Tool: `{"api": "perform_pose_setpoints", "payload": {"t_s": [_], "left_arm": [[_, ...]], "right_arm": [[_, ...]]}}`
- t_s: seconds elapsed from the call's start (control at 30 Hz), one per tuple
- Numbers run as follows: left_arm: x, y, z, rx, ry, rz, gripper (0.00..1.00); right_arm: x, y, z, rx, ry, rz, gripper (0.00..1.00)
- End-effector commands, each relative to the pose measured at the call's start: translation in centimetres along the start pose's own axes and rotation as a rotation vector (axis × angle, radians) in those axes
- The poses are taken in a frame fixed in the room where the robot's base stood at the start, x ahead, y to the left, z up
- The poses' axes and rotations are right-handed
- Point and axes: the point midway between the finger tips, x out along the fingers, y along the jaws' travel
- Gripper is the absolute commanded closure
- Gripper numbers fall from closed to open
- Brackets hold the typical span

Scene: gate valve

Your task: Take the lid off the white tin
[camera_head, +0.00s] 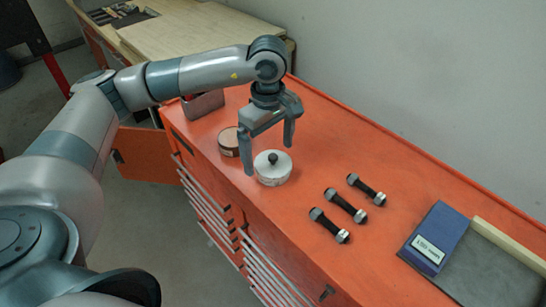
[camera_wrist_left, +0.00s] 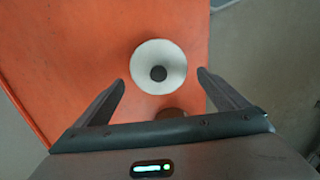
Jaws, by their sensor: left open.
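The white tin (camera_head: 272,176) stands upright on the orange cabinet top. Its white lid (camera_head: 264,162) is on it, with a dark round knob (camera_head: 273,158) in the middle. In the left wrist view the lid (camera_wrist_left: 144,78) and its knob (camera_wrist_left: 158,73) show from above, ahead of the fingertips. My right gripper is not in view.
A brown-topped round tin (camera_head: 229,140) stands just left of the white tin. Several black bolts with metal nuts (camera_head: 345,205) lie to the right. A blue box (camera_head: 437,236) and grey mat lie farther right. A grey bin (camera_head: 204,104) stands behind; a wall runs along the back.

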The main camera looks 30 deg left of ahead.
Motion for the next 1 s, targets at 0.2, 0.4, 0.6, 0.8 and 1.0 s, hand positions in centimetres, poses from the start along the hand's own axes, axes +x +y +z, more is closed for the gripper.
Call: {"api": "perform_pose_setpoints", "payload": {"t_s": [0.2,0.4,0.6,0.8,1.0], "left_arm": [[1.2,-0.01,-0.03,-0.001,0.0,0.0,0.06],[1.22,0.0,-0.04,-0.001,0.0,0.001,0.06],[1.2,0.0,-0.04,-0.001,0.001,0.001,0.06],[1.19,0.0,-0.04,-0.001,0.001,0.001,0.49],[1.17,0.01,-0.04,-0.001,0.001,0.001,0.5]], "right_arm": [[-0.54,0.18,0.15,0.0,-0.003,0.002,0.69],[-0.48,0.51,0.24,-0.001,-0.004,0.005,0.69],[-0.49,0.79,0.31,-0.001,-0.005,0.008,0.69],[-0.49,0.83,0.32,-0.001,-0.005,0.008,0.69],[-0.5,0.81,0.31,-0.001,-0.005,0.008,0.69]]}}
